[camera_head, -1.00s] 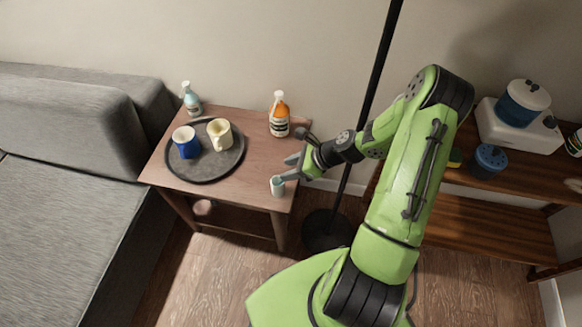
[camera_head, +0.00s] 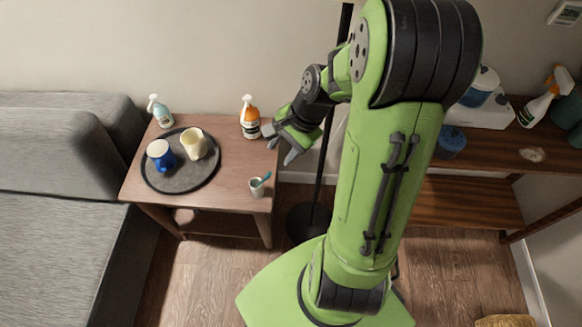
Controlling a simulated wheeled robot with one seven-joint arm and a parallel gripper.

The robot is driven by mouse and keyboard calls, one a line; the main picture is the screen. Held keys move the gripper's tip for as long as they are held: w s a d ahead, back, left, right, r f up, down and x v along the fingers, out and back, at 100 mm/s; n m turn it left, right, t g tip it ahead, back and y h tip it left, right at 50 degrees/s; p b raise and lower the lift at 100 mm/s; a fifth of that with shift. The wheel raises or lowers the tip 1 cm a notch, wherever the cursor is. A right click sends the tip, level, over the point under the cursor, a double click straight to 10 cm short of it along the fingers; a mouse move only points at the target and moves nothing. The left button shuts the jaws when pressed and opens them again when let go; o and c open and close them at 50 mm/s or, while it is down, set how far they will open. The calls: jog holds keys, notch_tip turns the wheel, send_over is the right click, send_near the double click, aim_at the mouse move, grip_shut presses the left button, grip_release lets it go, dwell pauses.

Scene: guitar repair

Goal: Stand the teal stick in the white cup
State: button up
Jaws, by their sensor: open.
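The small white cup (camera_head: 257,188) stands on the wooden side table near its front right corner. The teal stick (camera_head: 265,178) stands tilted in the cup, its upper end sticking out above the rim toward the right. Its lower part is hidden inside the cup. My gripper (camera_head: 279,146) is open and empty, above and behind the cup near the table's right edge, apart from both cup and stick.
An orange spray bottle (camera_head: 250,118) and a pale blue one (camera_head: 160,112) stand at the back. A black pole (camera_head: 322,150) rises right of the table.

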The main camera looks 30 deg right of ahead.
jog(key=s+a+r+n+t+h, duration=0.1)
jog(key=s+a+r+n, duration=0.2)
jog(key=s+r+n, duration=0.4)
jog(key=s+a+r+n+t+h, duration=0.2)
jog(key=s+a+r+n, duration=0.1)
jog(key=s+r+n, duration=0.4)
jog(key=shift+s+a+n, duration=0.15)
jog(key=shift+a+n, duration=0.1)
jog(key=shift+n, duration=0.05)
notch_tip(320, 180, up, 6)
jog(key=p, duration=0.6)
jog(key=shift+r, duration=0.1)
